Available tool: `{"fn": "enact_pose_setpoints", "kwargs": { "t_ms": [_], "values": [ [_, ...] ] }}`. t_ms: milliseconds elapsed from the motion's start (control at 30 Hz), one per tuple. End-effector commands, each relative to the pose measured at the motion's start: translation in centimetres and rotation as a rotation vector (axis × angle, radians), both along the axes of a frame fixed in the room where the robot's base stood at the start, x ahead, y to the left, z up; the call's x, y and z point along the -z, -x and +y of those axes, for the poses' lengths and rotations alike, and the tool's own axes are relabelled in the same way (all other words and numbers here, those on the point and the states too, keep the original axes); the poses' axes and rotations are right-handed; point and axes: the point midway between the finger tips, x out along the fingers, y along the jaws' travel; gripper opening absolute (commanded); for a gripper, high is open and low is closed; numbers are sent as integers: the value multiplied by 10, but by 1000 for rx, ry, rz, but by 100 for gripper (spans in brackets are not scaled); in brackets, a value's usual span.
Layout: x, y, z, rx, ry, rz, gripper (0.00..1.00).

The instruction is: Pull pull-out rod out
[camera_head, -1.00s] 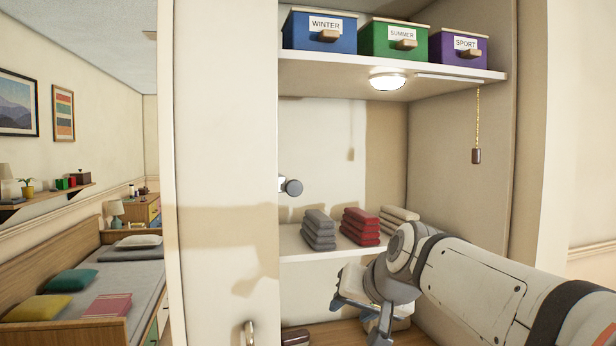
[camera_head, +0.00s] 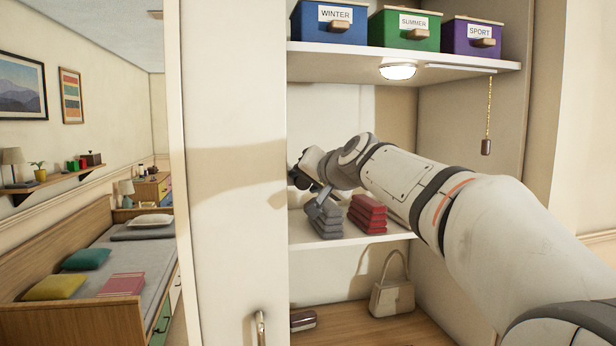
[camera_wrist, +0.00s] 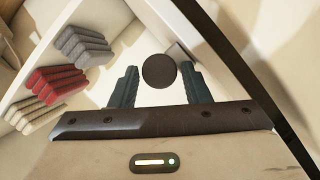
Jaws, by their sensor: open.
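The pull-out rod (camera_wrist: 159,71) shows in the wrist view as a dark round end, against the pale back of the wardrobe. In the wrist view my gripper (camera_wrist: 160,86) is open, with one dark finger on each side below the rod's end. The rod's end lies roughly centred between the fingers and apart from both in the picture; its depth is hard to tell. In the head view my gripper (camera_head: 308,178) is at the left inside the wardrobe, and the rod is hidden behind it or the door edge.
Folded grey clothes (camera_head: 325,217) and red clothes (camera_head: 368,214) lie on the middle shelf (camera_head: 345,240) just below my arm. Boxes stand on the top shelf (camera_head: 450,66), with a lamp (camera_head: 398,72) beneath. A pull chain (camera_head: 487,145) hangs at right. A handbag (camera_head: 392,297) stands below.

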Motion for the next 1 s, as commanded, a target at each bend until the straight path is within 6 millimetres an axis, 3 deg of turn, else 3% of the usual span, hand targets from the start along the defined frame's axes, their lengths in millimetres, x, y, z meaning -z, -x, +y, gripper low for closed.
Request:
{"fn": "enact_pose_setpoints", "kwargs": {
  "t_ms": [300, 833, 1000],
  "values": [
    [2, -4, 2, 1, 1, 0, 43],
    [2, -4, 1, 1, 1, 1, 0],
    [2, -3, 1, 1, 1, 1, 0]
  ]
}}
